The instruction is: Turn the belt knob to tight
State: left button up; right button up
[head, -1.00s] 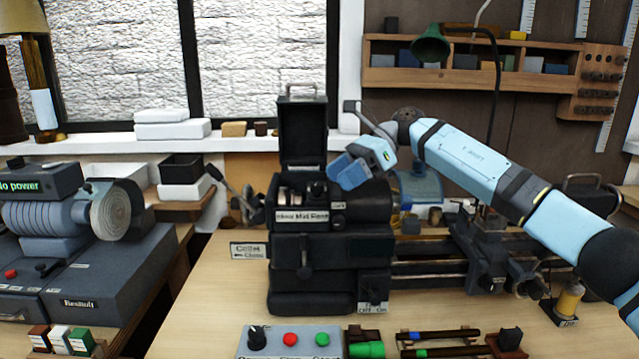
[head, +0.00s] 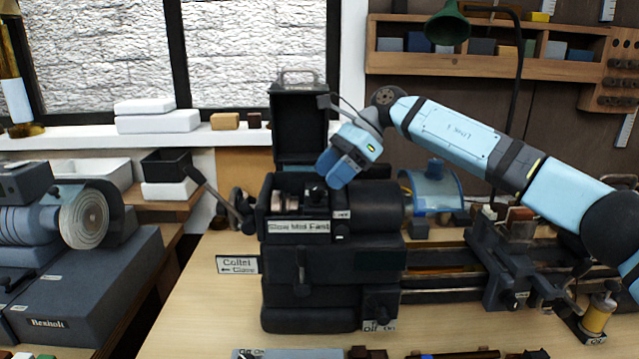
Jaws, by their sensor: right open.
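The lathe headstock (head: 330,262) is a dark box with its lid (head: 301,125) standing open at the back. Inside the open top, a light-coloured pulley or belt part (head: 287,202) shows beside a small black knob (head: 317,192). A smaller dark knob (head: 340,229) sits under a small white label (head: 342,215) on the front; I cannot read this label or tell which knob is the belt knob. My right gripper (head: 328,174) has light-blue fingers, open and pointing down, just above and right of the upper black knob. I cannot tell whether they touch. My left gripper is out of view.
A "Slow Mid Fast" label (head: 299,227) is on the headstock front. A lever (head: 218,198) sticks out at left, above a "Collet" sign (head: 238,265). A blue guard (head: 434,192) and carriage (head: 505,260) stand at right. Bare bench shows at front left.

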aim_at(317, 188)
jog(key=shift+x, duration=1.75)
jog(key=c, duration=0.9)
